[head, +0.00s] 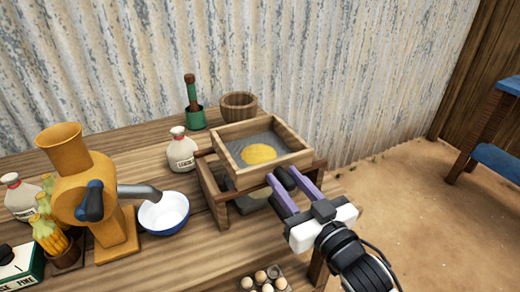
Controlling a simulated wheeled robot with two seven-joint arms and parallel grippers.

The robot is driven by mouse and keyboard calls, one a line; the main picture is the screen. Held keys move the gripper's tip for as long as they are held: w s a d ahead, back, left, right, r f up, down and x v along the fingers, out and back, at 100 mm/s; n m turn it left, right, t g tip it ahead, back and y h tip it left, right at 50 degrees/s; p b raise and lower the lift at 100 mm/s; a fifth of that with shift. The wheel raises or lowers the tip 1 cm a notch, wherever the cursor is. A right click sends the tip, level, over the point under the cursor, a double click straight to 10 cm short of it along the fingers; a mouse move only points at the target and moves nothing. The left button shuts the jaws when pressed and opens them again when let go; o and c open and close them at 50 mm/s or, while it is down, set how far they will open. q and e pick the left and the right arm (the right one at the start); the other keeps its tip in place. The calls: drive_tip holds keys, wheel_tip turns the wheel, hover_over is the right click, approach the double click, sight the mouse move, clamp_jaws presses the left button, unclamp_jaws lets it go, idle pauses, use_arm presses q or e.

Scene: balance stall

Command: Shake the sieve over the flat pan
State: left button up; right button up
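The sieve (236,151) is a square wooden frame with a grey bottom and a round heap of yellow meal (259,153) in it. It sits at the top of a wooden stand (219,213) near the right end of the table. A grey surface, likely the flat pan (248,204), shows in part under the sieve; the rest is hidden. My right gripper (285,177) is at the sieve's near right side, with its purple fingers apart and a dark part between the tips. I cannot tell whether that is a handle or finger pads. My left gripper is not in view.
A yellow mill (70,165) stands left, its grey spout above a white bowl (164,213). An egg tray (262,282) is at the front. A corrugated wall stands close behind.

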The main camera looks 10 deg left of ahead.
sight(293, 188)
drive_tip(key=shift+o, duration=0.9)
drive_tip(key=shift+p+v, duration=0.95)
drive_tip(key=shift+v, duration=1.05)
drive_tip(key=shift+p+v, duration=0.6)
drive_tip(key=shift+v, duration=1.45)
drive_tip(key=s+d+f+m+g+h, duration=0.1)
drive_tip(key=s+d+f+g+h, duration=0.1)
drive_tip(key=s+d+f, duration=0.3)
drive_tip(key=s+d+f+m+g+h, duration=0.2)
drive_tip(key=s+d+f, duration=0.3)
drive_tip(key=f, duration=0.9)
drive_tip(key=s+d+f+m+g+h, duration=0.2)
drive_tip(key=s+d+f+h, duration=0.2)
drive_tip(key=s+f, duration=0.4)
wheel_tip(293, 188, down, 2)
drive_tip(key=shift+s+d+f, duration=0.15)
drive_tip(key=shift+s+d, duration=0.05)
drive_tip(key=shift+d, duration=0.25)
